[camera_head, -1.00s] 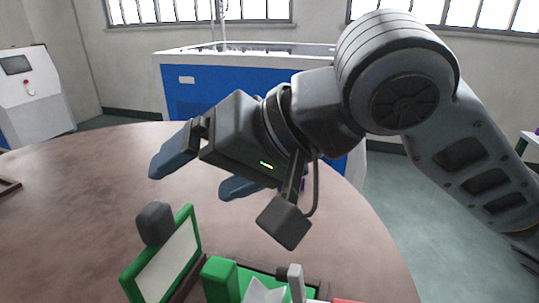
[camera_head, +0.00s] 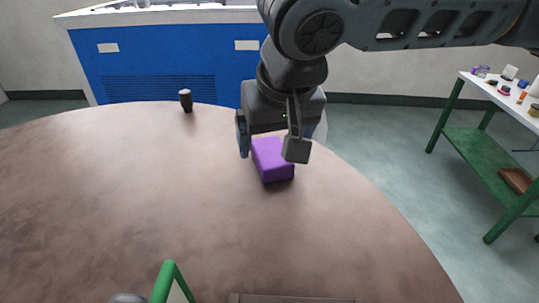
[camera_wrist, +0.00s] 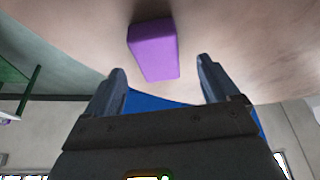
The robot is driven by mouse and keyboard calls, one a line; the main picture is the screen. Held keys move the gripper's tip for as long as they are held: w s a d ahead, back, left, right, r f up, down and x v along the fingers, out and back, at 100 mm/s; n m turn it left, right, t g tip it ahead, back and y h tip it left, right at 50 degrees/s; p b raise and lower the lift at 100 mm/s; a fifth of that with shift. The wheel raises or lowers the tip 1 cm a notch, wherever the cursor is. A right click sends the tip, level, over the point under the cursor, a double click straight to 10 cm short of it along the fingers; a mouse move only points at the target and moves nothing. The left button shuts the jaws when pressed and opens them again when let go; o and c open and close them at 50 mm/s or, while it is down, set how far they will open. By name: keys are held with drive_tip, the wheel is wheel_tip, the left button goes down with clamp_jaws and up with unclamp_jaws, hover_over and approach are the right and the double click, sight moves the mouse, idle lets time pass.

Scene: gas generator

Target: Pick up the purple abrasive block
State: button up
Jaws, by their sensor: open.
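The purple abrasive block (camera_head: 272,160) lies on the brown round table (camera_head: 130,200), toward its far right edge in the head view. My gripper (camera_head: 272,150) is above and just behind the block there, pointing down, and its wrist camera part hangs close to the block's right side. In the wrist view the purple block (camera_wrist: 153,49) is beyond the open fingertips, roughly centred between them and slightly left. My gripper (camera_wrist: 160,78) is empty there, with a clear gap between the two fingers. The gripper's exact height over the block is hard to tell.
A small dark brown object (camera_head: 186,101) stands near the table's far edge. A green frame (camera_head: 172,284) is at the near edge. A blue cabinet (camera_head: 150,70) stands behind, and a green-legged side table (camera_head: 490,160) with small items is at right. The table's left side is clear.

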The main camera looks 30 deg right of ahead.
sight(272, 152)
drive_tip(key=x, duration=0.4)
drive_tip(key=shift+d, duration=0.2)
drive_tip(key=shift+c, duration=0.2)
drive_tip(key=c, duration=1)
